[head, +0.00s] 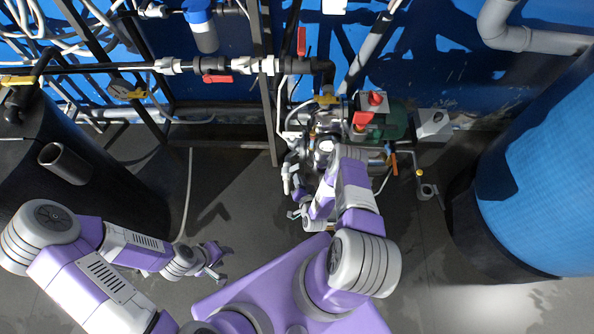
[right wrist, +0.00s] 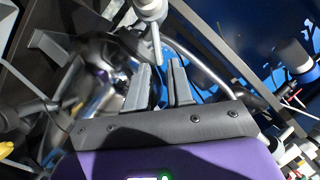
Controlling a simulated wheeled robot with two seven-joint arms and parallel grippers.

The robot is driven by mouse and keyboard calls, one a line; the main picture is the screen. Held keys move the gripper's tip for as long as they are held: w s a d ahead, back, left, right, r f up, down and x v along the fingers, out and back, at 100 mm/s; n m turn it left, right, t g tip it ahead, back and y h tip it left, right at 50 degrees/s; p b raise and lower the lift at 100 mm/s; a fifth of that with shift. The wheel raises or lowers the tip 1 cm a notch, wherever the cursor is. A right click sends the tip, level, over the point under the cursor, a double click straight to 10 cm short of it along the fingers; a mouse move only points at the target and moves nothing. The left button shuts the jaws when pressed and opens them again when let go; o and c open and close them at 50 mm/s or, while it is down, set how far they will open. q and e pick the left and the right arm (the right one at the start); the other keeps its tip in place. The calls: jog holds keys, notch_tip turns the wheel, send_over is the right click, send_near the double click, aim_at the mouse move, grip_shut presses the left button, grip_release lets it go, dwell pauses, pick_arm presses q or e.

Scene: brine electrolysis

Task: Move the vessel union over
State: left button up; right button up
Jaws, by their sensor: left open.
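I cannot tell for sure which fitting is the vessel union. White union-like fittings (head: 268,65) sit on the black pipe along the back in the head view. A cluster of metal fittings (head: 323,147) stands in the middle, partly hidden by my right arm. My left gripper (head: 219,268) is open and empty above the floor, low and left of the cluster. In the right wrist view, the fingers of my right gripper (right wrist: 161,82) stand apart with a gap between them. A pale round-headed fitting with a thin rod (right wrist: 150,10) shows just beyond the fingertips; contact is unclear.
A pump with a red top (head: 374,100) stands right of the cluster. A large blue tank (head: 545,185) fills the right side, and a dark tank (head: 100,190) stands at the left. Red-handled valves (head: 217,78) line the pipe. Floor is free between the dark tank and cluster.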

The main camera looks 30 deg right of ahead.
aim_at(297, 167)
jog(key=shift+h, duration=0.3)
jog(key=b+x, duration=0.3)
jog(key=x, duration=0.4)
jog(key=shift+w+d+f, duration=0.15)
jog(key=shift+w+d, duration=0.1)
jog(key=shift+d, duration=0.05)
grip_shut()
